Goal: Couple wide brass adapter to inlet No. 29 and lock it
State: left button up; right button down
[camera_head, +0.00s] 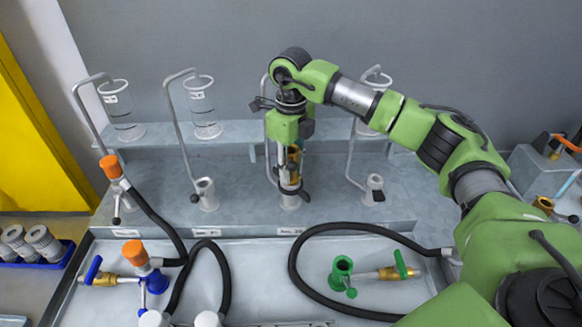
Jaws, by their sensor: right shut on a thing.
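My right gripper (291,190) reaches down from above at the third station from the left, just over its grey inlet socket (290,202). It is shut on a brass-coloured piece (294,158), probably the adapter, which stands about upright between the fingers. The fingers hide much of it, and I cannot tell whether it is seated in the socket or locked. Number labels are too small to read, so I cannot confirm which inlet is No. 29. My left gripper is not in view.
Similar sockets stand at the second (206,194) and fourth stations (375,187). An orange-capped fitting (111,167) is at the first. Black hoses (292,262) loop across the front bench. A green valve (342,268) and a blue valve with orange cap (136,254) lie there.

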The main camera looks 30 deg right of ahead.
jog(key=shift+f, duration=0.35)
dwell(0.4)
jog(key=c, duration=1.5)
grip_release()
jog(key=shift+o, duration=0.4)
notch_tip(320, 180, up, 17)
jog(key=p, duration=1)
